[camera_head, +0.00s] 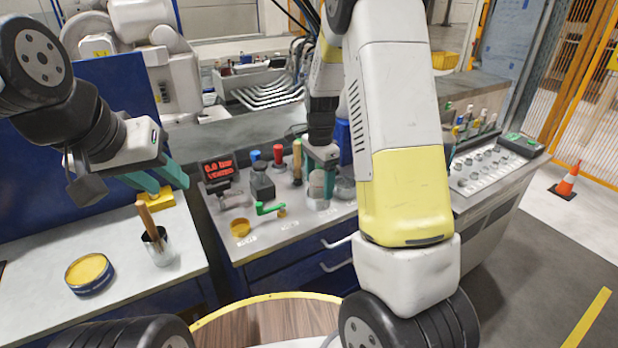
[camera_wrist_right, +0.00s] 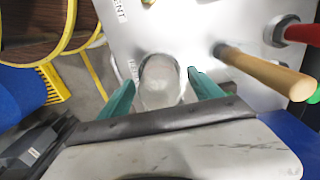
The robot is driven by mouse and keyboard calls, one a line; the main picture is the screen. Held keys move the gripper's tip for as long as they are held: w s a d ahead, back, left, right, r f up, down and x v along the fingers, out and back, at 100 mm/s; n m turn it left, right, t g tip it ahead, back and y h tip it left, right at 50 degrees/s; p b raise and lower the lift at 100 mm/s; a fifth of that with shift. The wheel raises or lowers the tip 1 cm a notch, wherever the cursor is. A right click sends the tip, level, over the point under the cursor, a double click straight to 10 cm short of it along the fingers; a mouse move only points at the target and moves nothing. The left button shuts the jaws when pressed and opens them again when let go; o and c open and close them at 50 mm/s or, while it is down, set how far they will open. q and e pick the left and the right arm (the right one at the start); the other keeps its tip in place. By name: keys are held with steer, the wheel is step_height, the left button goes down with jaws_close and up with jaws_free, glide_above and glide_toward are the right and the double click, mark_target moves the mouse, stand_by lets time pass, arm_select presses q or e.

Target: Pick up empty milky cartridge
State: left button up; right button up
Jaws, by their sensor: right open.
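The milky cartridge (camera_wrist_right: 160,84) is a pale translucent cylinder in the right wrist view, on the light bench top and seen from above. My right gripper (camera_wrist_right: 160,88) is open, with one teal finger at each side of it. Visible gaps separate the fingers from the cartridge. In the head view my right gripper (camera_head: 322,186) points down over the bench, and the cartridge is hard to make out there. My left gripper (camera_head: 170,184) is open and empty, above the left table.
A wooden handle (camera_wrist_right: 265,72) and a red handle (camera_wrist_right: 302,33) stand right of the cartridge in the wrist view. The left table holds a yellow tin (camera_head: 89,272) and a metal cup (camera_head: 160,247).

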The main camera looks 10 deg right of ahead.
steer(key=shift+f, duration=0.1)
steer(key=shift+c, duration=0.4)
steer(key=c, duration=1.5)
steer(key=shift+c, duration=0.2)
